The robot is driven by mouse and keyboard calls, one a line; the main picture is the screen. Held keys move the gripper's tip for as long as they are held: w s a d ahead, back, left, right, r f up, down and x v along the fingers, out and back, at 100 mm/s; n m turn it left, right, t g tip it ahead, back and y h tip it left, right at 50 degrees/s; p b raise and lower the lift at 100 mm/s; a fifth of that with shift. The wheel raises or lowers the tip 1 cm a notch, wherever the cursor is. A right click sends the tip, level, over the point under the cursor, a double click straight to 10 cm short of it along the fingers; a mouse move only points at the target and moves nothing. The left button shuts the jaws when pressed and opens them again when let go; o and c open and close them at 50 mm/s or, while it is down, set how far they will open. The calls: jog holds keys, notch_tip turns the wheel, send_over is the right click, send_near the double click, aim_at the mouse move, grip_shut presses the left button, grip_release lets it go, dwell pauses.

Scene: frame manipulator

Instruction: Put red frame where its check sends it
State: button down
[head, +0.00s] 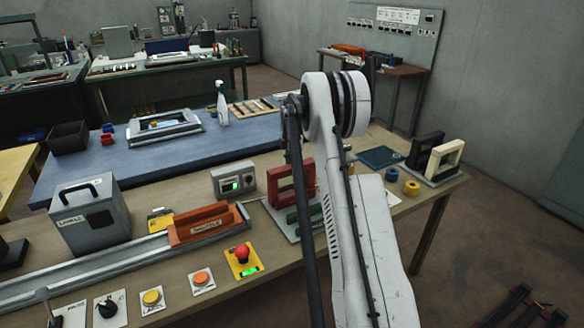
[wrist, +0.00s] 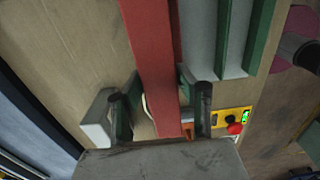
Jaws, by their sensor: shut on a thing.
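The red frame (head: 291,184) stands upright at the grey rack (head: 277,222) with green strips, in the middle of the bench in the head view. In the wrist view, a bar of the red frame (wrist: 152,50) runs between the fingers of my gripper (wrist: 158,103), which is shut on it. The rack's green and grey strips (wrist: 228,38) lie to the right of the bar there. I cannot tell whether the frame rests in the rack or hangs just above it. In the head view my arm hides the gripper and the frame's right side.
A grey display box (head: 234,181) with a green screen stands left of the frame. Left of it are the red shuttle (head: 206,223) on its rail and an emergency stop (head: 243,256). Black (head: 425,151) and cream (head: 447,156) frames stand at the right end, near a dark blue mat (head: 380,157).

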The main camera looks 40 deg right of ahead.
jog(key=shift+f, duration=0.15)
jog(key=c, duration=1.7)
grip_release()
jog(key=shift+f, duration=0.1)
jog(key=o, duration=0.5)
jog(key=shift+c, duration=0.2)
